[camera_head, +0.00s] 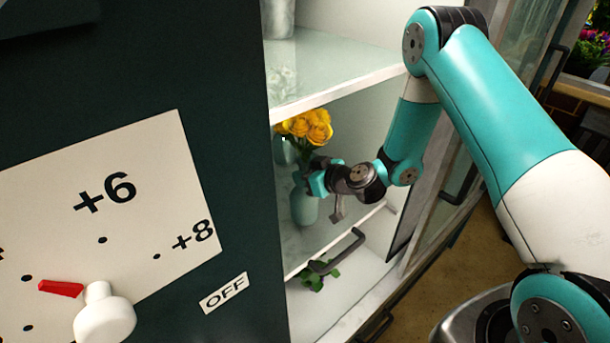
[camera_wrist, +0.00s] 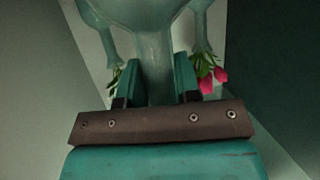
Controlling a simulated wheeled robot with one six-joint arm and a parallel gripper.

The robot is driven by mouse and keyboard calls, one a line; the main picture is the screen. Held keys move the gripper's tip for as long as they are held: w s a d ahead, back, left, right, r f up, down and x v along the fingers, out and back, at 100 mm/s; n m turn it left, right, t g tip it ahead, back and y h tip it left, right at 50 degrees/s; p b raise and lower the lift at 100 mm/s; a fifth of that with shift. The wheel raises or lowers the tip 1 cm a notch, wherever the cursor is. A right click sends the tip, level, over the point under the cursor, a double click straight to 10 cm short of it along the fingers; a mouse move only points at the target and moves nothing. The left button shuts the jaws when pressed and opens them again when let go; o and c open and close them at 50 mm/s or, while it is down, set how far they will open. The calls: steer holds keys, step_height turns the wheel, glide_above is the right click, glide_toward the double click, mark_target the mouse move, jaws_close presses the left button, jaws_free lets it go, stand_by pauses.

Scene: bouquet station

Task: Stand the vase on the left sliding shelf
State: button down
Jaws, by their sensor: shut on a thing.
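My gripper (camera_head: 322,182) reaches into the open cabinet and is shut on a pale green vase (camera_head: 303,207). In the wrist view the vase (camera_wrist: 157,75) fills the middle, with its narrow part between my two fingers (camera_wrist: 158,84). Which shelf is the left sliding one is unclear.
Yellow flowers (camera_head: 306,127) show just above my gripper; what holds them is partly hidden. An upper shelf (camera_head: 335,75) carries a grey vessel (camera_head: 278,18). Green leaves (camera_head: 318,279) lie low in the cabinet. Pink flowers (camera_wrist: 212,80) show beside the vase. A dark panel with a dial (camera_head: 104,312) stands left.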

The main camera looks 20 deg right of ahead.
steer(key=shift+f, duration=0.1)
steer(key=c, duration=0.8)
jaws_free()
